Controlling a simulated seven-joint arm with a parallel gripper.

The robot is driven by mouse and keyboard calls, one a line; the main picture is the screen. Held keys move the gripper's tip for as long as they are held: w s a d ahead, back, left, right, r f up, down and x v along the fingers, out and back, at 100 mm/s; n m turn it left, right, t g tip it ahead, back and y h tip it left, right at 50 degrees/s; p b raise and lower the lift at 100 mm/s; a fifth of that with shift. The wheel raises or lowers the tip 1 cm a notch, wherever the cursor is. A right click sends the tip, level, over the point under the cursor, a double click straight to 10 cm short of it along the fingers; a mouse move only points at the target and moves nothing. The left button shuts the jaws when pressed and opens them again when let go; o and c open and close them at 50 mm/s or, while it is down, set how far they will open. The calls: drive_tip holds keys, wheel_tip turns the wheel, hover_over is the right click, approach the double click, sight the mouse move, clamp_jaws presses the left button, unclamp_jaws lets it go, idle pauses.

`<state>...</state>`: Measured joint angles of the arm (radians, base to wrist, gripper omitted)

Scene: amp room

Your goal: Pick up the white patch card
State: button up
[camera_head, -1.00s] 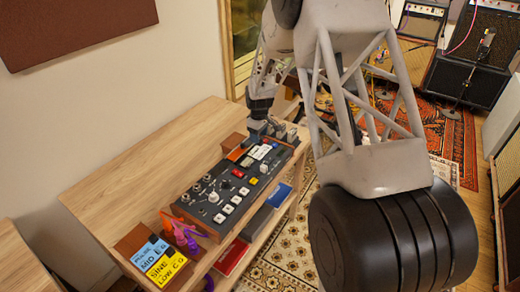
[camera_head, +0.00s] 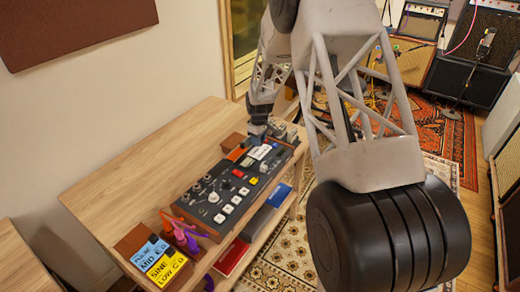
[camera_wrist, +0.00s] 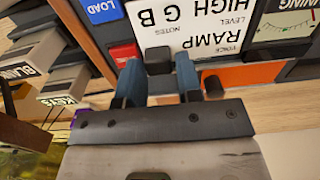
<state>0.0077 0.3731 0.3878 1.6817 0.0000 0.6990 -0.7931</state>
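The white patch card (camera_head: 260,151) lies on the far part of the dark synth panel (camera_head: 228,190). In the wrist view the card (camera_wrist: 195,20) reads "RAMP HIGH G B", upside down. My gripper (camera_wrist: 158,65) is open, with its two blue fingers apart at the card's edge. A dark block, perhaps the card's tab, shows between the fingers; contact cannot be told. In the head view my gripper (camera_head: 257,131) is small and partly hidden at the panel's far end.
A blue card (camera_head: 151,255) and a yellow card (camera_head: 167,268) sit in a wooden holder at the near end. Purple and orange cables (camera_head: 182,232) are beside them. The wooden tabletop (camera_head: 150,155) left of the panel is clear.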

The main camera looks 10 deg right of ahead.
drive_tip(key=c, duration=0.5)
drive_tip(key=shift+r, duration=0.1)
drive_tip(key=shift+r, duration=0.7)
wheel_tip(320, 180, up, 2)
drive_tip(key=shift+r, duration=0.1)
drive_tip(key=s, duration=1)
drive_tip(key=s+r, duration=0.1)
drive_tip(key=s, duration=0.5)
drive_tip(key=shift+r, duration=0.1)
